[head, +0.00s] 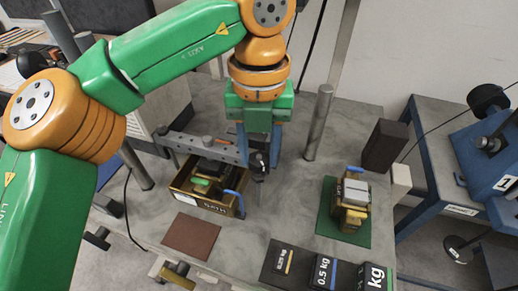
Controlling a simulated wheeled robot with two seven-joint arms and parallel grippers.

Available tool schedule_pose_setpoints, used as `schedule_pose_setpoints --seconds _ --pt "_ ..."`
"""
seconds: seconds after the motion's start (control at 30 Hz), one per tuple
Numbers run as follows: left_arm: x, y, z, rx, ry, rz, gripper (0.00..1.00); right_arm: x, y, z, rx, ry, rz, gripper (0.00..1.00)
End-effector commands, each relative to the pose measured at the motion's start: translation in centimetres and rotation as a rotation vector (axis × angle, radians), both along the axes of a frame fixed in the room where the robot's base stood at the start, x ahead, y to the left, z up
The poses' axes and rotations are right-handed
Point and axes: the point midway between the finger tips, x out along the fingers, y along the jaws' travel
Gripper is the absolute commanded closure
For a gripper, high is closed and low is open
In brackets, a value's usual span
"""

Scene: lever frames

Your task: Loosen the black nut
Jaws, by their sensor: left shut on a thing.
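My left arm comes in from the left and its gripper (260,158) points down over the middle of the table. Its blue fingers are shut on a small dark piece, which looks like the black nut (259,168), by the right end of a grey perforated lever bar (208,146). The fingers hide much of the nut, so its thread and seat cannot be made out. My right gripper is not in view.
A brown box (210,204) with small items stands left of the gripper. A green mat (343,232) bears a block with a blue handle. A steel post (319,122) rises to the right. Black weight blocks (322,272) line the front edge; a brown mat (191,236) lies front left.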

Motion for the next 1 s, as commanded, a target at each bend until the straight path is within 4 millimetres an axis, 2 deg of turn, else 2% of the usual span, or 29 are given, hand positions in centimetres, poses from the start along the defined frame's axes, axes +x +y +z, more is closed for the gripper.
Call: schedule_pose_setpoints --seconds 0.33,0.37,0.43,0.47,0.77,1.0 --pt "0.0 0.0 0.0 0.0 0.0 0.005 1.0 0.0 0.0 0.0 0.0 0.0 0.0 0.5" --pt "0.0 0.0 0.0 0.0 0.0 0.005 0.51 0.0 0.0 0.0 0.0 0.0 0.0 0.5" --pt "0.0 0.0 0.0 0.0 0.0 0.004 0.32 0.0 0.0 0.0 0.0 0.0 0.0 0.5" --pt "0.0 0.0 0.0 0.0 0.0 0.004 0.29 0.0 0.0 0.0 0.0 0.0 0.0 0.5" --pt "0.0 0.0 0.4 0.0 -0.001 0.004 0.29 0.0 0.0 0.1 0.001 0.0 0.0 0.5" --pt "0.0 0.0 5.5 -0.001 -0.002 0.006 0.29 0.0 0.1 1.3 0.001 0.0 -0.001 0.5"
